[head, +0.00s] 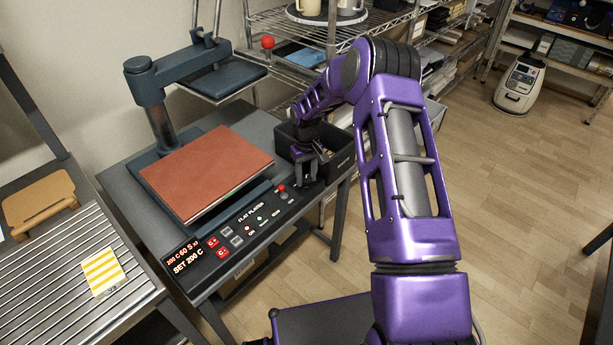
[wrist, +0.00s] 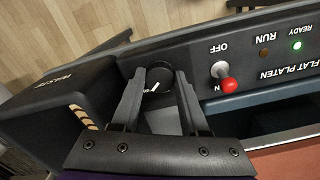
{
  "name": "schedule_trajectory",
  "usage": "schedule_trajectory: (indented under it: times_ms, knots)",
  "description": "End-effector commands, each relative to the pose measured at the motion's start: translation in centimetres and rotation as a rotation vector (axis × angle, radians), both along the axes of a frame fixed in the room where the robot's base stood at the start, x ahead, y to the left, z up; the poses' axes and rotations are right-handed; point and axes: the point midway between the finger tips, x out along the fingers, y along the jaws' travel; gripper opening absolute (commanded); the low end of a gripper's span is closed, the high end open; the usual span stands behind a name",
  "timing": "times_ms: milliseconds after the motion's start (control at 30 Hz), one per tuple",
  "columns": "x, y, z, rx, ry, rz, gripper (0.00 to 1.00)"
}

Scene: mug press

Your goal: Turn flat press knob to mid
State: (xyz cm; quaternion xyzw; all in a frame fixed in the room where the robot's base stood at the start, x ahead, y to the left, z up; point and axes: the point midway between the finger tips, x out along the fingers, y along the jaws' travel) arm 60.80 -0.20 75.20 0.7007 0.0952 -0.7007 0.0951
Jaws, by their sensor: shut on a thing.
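The flat press knob (wrist: 158,74) is a round black dial on the black control panel in the wrist view. A short white mark shows on its lower-left part in that view. My gripper (wrist: 160,80) has its two grey fingers on either side of the knob and is shut on it. In the head view my gripper (head: 304,178) reaches down at the panel's right end, and its fingers hide the knob. The flat press (head: 207,172) has a reddish-brown pad on its lower plate, with its upper plate (head: 222,72) raised behind. No scale around the knob is readable.
A red-tipped toggle switch (wrist: 228,84) sits close beside the knob. A black waste bin (wrist: 62,95) stands on the knob's other side; it shows behind my gripper in the head view (head: 342,170). A lit display (head: 186,259) reads SET 200 C.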

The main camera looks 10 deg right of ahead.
Motion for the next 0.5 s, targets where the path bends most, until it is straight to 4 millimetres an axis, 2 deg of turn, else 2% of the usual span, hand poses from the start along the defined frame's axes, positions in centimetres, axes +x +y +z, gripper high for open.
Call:
schedule_trajectory:
  times_ms: [267, 500]
  knots:
    - [0.03, -0.02, -0.09, 0.000, -0.001, 0.116, 0.00]
    - [0.06, -0.04, -0.08, 0.000, -0.001, 0.315, 0.00]
